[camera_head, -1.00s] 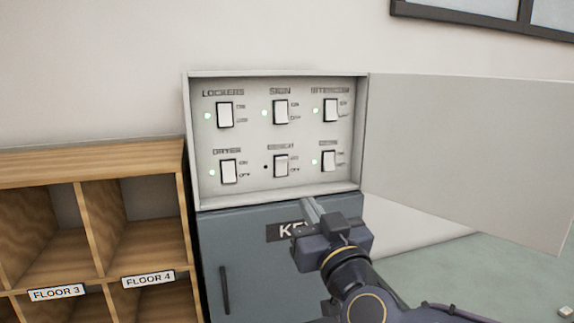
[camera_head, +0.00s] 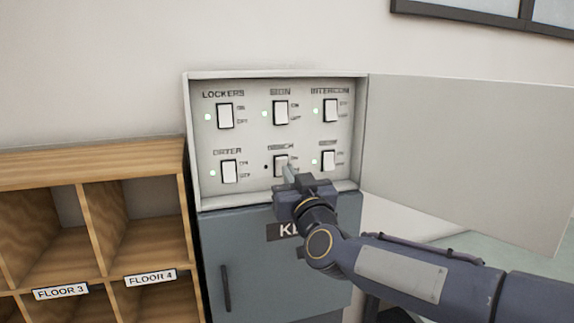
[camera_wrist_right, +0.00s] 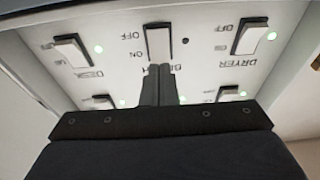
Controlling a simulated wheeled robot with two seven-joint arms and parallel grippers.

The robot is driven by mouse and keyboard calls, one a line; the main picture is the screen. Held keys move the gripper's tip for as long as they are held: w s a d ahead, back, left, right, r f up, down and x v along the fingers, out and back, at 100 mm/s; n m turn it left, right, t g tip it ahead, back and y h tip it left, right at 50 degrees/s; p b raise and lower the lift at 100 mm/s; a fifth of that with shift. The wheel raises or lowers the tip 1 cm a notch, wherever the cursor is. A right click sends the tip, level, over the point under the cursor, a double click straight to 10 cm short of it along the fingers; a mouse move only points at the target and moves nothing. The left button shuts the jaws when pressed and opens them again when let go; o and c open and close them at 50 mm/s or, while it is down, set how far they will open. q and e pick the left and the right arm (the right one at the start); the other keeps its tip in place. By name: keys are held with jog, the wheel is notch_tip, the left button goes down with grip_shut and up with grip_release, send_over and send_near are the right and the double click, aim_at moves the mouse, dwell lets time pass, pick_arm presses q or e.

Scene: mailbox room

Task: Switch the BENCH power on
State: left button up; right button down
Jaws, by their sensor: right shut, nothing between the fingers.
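The open switch panel (camera_head: 209,141) holds two rows of white rocker switches. The BENCH switch (camera_head: 280,160) is the middle one of the lower row, and the small light (camera_head: 265,167) beside it is dark. My right gripper (camera_head: 288,173) is shut and empty, its fingertips in front of the BENCH switch and hiding its lower part. In the right wrist view, which is upside down, the BENCH switch (camera_wrist_right: 158,42) lies just beyond the fingertips (camera_wrist_right: 159,69), which are at its ON end. I cannot tell whether they touch it. My left gripper is out of view.
The DRYER switch (camera_head: 228,171) and the DESK switch (camera_head: 328,160) flank it, both with green lights. The panel door (camera_head: 465,150) stands open to the right. A grey key cabinet (camera_head: 255,265) is below, and wooden pigeonholes (camera_head: 90,170) stand at left.

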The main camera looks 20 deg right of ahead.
aim_at(283, 160)
jog(key=shift+x, duration=1.3)
jog(key=shift+w+r+p, duration=0.2)
jog(key=shift+w+p, duration=0.05)
jog(key=shift+p, duration=0.05)
